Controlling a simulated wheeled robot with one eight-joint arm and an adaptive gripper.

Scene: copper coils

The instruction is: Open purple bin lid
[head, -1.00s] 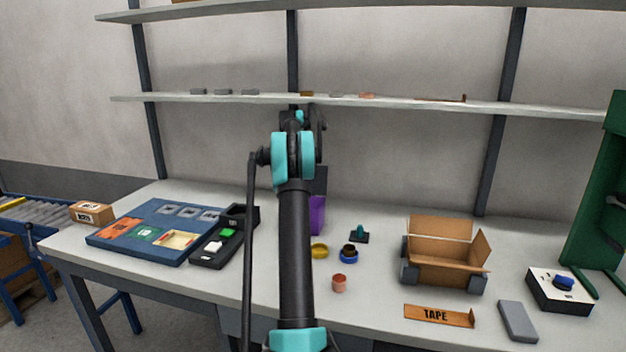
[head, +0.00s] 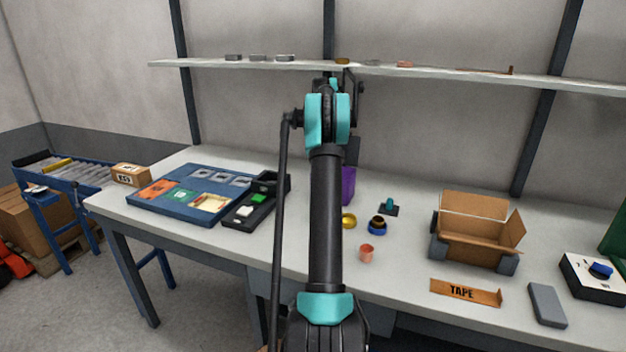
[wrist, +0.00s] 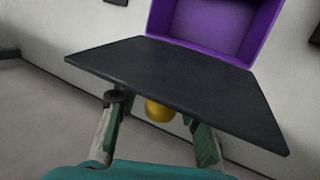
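The purple bin (head: 348,187) stands on the table, partly hidden behind my arm in the head view. In the wrist view the purple bin (wrist: 215,28) shows its open inside. Its black lid (wrist: 175,82) is swung away from the opening, with a yellow ball knob (wrist: 159,110) at its edge. In the head view a dark panel, probably this lid (head: 353,150), stands up above the bin. My gripper (wrist: 156,112) has its fingers apart on either side of the knob, with visible gaps. The gripper is hidden behind my arm in the head view.
A blue tray (head: 150,202) and a black tray (head: 240,222) lie left of the bin. Copper (head: 366,254), yellow (head: 349,221) and blue (head: 377,228) round parts sit in front of it. An open carton (head: 472,240) stands right. A shelf (head: 450,75) runs above.

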